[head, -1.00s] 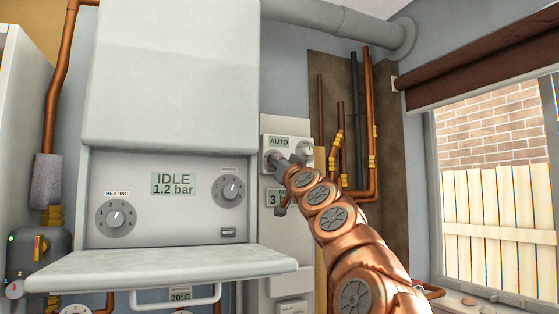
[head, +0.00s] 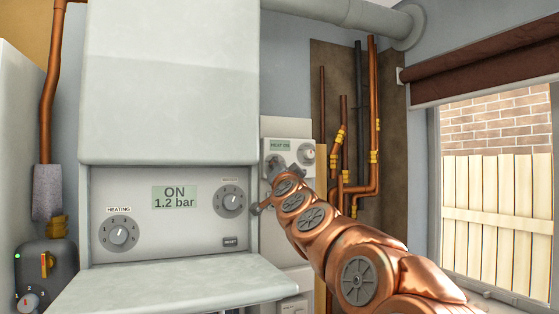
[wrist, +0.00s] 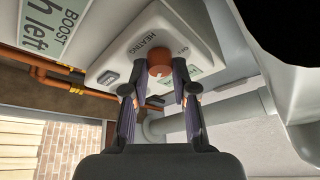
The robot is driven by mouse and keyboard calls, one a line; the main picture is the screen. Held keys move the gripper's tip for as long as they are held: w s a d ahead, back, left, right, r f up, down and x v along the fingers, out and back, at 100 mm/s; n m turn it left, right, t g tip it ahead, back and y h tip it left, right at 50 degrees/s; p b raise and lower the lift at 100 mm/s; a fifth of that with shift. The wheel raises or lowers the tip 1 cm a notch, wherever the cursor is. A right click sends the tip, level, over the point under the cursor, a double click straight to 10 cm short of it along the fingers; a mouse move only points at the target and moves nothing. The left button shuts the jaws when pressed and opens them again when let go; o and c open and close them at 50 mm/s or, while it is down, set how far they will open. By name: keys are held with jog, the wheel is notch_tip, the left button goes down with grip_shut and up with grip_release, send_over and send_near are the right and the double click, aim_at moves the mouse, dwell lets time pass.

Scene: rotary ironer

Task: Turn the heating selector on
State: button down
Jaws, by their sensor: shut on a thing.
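The heating selector (wrist: 160,58) is a reddish-brown round knob on a pale programmer panel (wrist: 125,62). "HEATING" and "OFF" are printed beside it in the wrist view. My gripper (wrist: 154,84) has one finger on each side of the knob and is shut on it. In the head view my gripper (head: 278,168) is at the lower left of the programmer and hides the selector. The programmer's small display (head: 281,146) reads "HEAT ON". A second pale knob (head: 308,153) sits at its right, clear of my gripper.
The boiler display (head: 174,197) reads "ON 1.2 bar". The boiler's own heating dial (head: 118,234) is at its left. An open flap (head: 180,288) juts out below, left of my arm. Copper pipes (head: 374,130) run up the wall to the right.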

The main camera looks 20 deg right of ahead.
jog(key=shift+r+m+h+p, duration=0.1)
jog(key=shift+m+h+p, duration=0.3)
jog(key=shift+m, duration=0.2)
jog(key=c, duration=0.9)
grip_release()
jog(key=v, duration=1.2)
jog(key=shift+s+r, duration=0.1)
jog(key=shift+r, duration=0.05)
